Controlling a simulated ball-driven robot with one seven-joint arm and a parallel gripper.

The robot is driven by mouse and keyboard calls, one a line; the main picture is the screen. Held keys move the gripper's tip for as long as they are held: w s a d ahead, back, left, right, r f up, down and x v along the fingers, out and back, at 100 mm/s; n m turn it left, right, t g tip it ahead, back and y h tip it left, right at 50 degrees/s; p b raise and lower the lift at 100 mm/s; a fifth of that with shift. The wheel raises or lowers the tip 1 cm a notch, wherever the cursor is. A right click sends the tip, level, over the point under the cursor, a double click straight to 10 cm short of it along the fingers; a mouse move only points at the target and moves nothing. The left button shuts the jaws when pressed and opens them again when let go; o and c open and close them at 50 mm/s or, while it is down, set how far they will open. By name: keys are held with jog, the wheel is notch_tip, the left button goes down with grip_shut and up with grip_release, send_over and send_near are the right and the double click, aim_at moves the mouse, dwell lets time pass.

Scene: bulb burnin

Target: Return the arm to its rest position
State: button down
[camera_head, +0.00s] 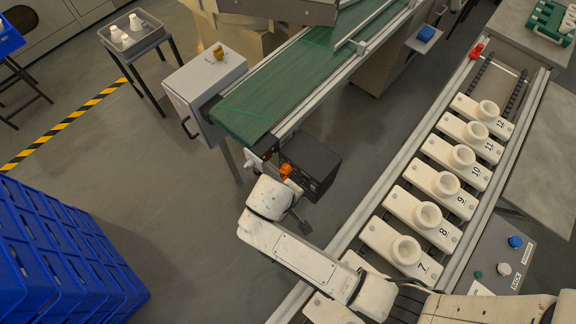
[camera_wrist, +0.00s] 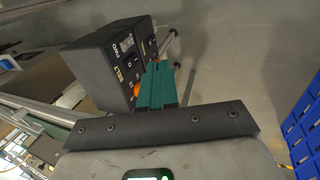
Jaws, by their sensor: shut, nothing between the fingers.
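My arm reaches in from the lower right of the head view, over the near end of the numbered rail, and bends at a white joint near the green conveyor's end. My gripper (camera_wrist: 158,68) shows in the wrist view as two teal fingers pressed together with nothing between them. In that view the fingers overlap the edge of a black belt control box (camera_wrist: 112,62), and I cannot tell whether they touch it. The box also shows in the head view (camera_head: 314,164), just beyond my wrist. I cannot make out the fingertips clearly in the head view.
A green conveyor (camera_head: 290,82) runs behind the box. Blue stacked crates (camera_head: 55,255) stand at lower left. A rail with numbered white sockets (camera_head: 425,218) crosses the right side. A tray (camera_head: 133,40) with white items stands on a stand. Floor between crates and conveyor is clear.

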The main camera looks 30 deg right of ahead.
jog(key=s+d+r+m+t+y, duration=0.2)
jog(key=d+r, duration=0.3)
jog(key=r, duration=0.3)
jog(key=s+d+r+m+t+y, duration=0.25)
jog(key=d+r, duration=0.25)
jog(key=r, duration=0.3)
jog(key=s+f+g, duration=0.1)
jog(key=s, duration=0.2)
jog(key=s+d+f+g, duration=0.1)
jog(key=s+f+g, duration=0.1)
jog(key=s, duration=0.2)
jog(key=s+f+g+h, duration=0.1)
jog(key=s+f, duration=0.1)
jog(key=s, duration=0.2)
jog(key=shift+d+f+g, duration=0.15)
jog(key=shift+d+g, duration=0.05)
jog(key=shift+g, duration=0.15)
jog(key=c, duration=1.8)
grip_release()
jog(key=shift+c, duration=0.2)
